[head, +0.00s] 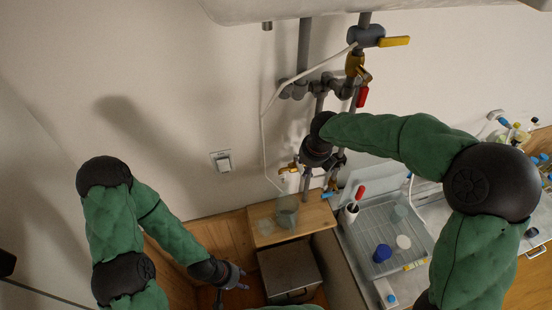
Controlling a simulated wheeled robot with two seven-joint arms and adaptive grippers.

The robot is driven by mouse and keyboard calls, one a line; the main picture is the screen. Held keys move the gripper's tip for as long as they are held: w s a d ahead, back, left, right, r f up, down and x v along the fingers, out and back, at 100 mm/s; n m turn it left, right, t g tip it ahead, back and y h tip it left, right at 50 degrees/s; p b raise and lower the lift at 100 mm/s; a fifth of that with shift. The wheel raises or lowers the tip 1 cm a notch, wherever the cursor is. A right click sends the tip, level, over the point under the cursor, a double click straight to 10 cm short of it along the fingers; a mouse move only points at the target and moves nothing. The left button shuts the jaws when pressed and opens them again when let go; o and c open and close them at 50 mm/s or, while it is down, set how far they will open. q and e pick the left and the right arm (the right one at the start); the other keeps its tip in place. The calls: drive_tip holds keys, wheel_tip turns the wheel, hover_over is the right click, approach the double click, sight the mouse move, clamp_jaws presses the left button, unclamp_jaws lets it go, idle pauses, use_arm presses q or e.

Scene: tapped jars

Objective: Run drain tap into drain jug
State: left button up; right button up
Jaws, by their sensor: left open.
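A small brass tap with a yellow handle (289,168) sits low on the grey pipework, above a wooden stand. I cannot tell for certain that it is the drain tap. A clear grey jug (287,214) stands upright on the wooden stand (310,219), roughly below that tap. My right gripper (334,160) is at the pipework beside the tap. Its fingers are mostly hidden by its wrist, so its grip does not show. My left gripper (236,281) is open, low and left of the stand, apart from the jug.
A red-handled valve (362,96) and yellow-handled valve (394,41) are higher on the pipes. A thin white tube hangs left of them. A metal box (289,270) stands below the stand.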

drive_tip(key=x, duration=0.6)
drive_tip(key=shift+f+b, duration=0.25)
drive_tip(key=shift+b, duration=0.15)
drive_tip(key=shift+f, duration=0.1)
idle(0.3)
